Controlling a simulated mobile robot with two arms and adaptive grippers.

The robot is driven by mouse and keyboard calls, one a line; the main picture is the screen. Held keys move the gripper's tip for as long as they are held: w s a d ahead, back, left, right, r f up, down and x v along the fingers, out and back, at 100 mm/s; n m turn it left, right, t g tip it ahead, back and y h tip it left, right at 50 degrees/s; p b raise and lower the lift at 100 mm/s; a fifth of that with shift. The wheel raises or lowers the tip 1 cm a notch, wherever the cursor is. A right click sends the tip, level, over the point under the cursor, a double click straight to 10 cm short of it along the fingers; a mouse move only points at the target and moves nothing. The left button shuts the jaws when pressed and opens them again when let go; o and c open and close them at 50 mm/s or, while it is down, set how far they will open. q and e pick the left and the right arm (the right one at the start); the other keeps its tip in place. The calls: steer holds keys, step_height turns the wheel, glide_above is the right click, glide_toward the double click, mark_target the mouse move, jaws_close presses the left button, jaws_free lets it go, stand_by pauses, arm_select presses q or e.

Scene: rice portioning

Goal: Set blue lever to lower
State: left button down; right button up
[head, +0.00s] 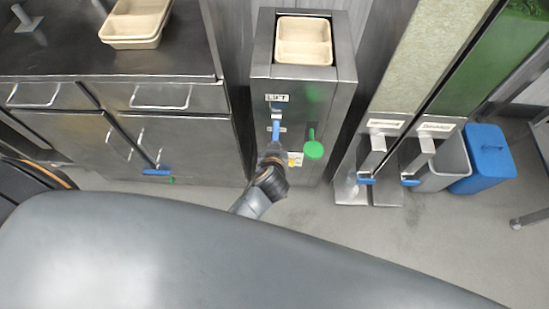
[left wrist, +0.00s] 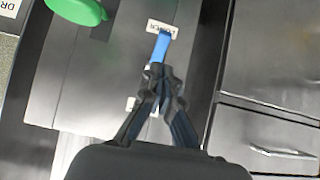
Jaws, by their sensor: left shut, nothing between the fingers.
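The blue lever (head: 276,129) is on the front of a steel dispenser cabinet (head: 262,62), below a label reading LIFT (head: 277,98). It also shows in the left wrist view (left wrist: 161,46), beside a white label (left wrist: 162,28). My left gripper (head: 272,149) is at the lever's lower end in the head view. In the left wrist view the fingers (left wrist: 161,74) are closed together with nothing between them, their tips right at the lever's end. I cannot tell whether they touch it. My right gripper is not in view.
Beige trays (head: 303,40) sit on top of the cabinet. Steel drawers (head: 160,97) stand to the left, and two tall dispensers with small blue levers (head: 366,181) and a blue bin (head: 488,160) to the right.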

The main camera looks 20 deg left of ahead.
arm_select(q)
steer(key=v, duration=0.3)
steer(key=f+v, duration=0.1)
steer(key=v, duration=0.1)
steer(key=shift+s+d+r, duration=0.1)
steer(key=shift+s+r, duration=0.15)
steer(key=shift+s, duration=0.35)
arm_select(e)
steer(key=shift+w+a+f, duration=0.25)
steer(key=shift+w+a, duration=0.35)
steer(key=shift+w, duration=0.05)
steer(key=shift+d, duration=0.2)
